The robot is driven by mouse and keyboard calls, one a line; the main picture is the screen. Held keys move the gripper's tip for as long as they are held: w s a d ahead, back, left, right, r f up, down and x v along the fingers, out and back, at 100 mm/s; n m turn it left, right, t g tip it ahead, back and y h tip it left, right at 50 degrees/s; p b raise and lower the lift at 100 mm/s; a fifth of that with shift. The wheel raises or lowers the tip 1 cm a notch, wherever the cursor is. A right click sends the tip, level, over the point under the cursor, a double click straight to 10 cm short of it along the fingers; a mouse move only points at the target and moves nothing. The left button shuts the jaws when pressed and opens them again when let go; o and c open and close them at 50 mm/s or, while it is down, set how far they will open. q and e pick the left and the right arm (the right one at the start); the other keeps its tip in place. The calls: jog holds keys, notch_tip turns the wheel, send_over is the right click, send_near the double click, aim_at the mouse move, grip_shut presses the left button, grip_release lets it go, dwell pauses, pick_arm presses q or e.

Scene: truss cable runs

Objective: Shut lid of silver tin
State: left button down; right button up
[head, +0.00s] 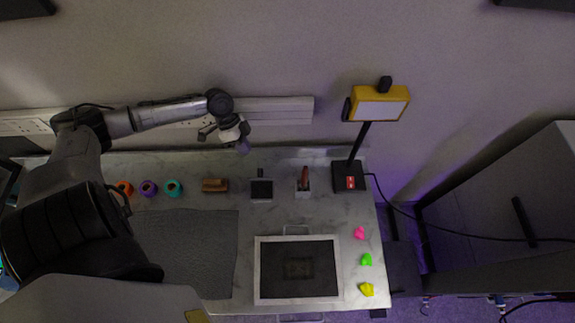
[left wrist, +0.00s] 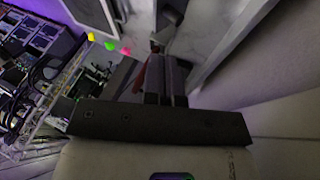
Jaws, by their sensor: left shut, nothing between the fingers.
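No object is clearly a silver tin with a lid. The nearest match is a small square dark item with a pale rim (head: 261,189) at the back middle of the table; I cannot tell whether it is the tin or has a lid. My left gripper (head: 243,147) is over the table's back edge, above and left of that item in the head view. Its fingers show close together and shut in the left wrist view (left wrist: 166,80), with nothing between them. My right gripper is not in view.
A pale holder with a red-handled tool (head: 304,180) and a yellow-headed lamp (head: 379,106) stand to the right. A white-framed dark tray (head: 339,270), a grey mat (head: 190,245), a brown block (head: 215,185), coloured rings (head: 149,188) and small bright pieces (head: 366,260) lie around.

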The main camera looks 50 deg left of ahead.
aim_at(262, 177)
pick_arm(q)
jog(key=p+x, duration=0.1)
jog(key=x, duration=0.8)
jog(key=shift+w+d+f, duration=0.15)
jog(key=shift+d+f, duration=0.05)
jog(key=shift+f, duration=0.1)
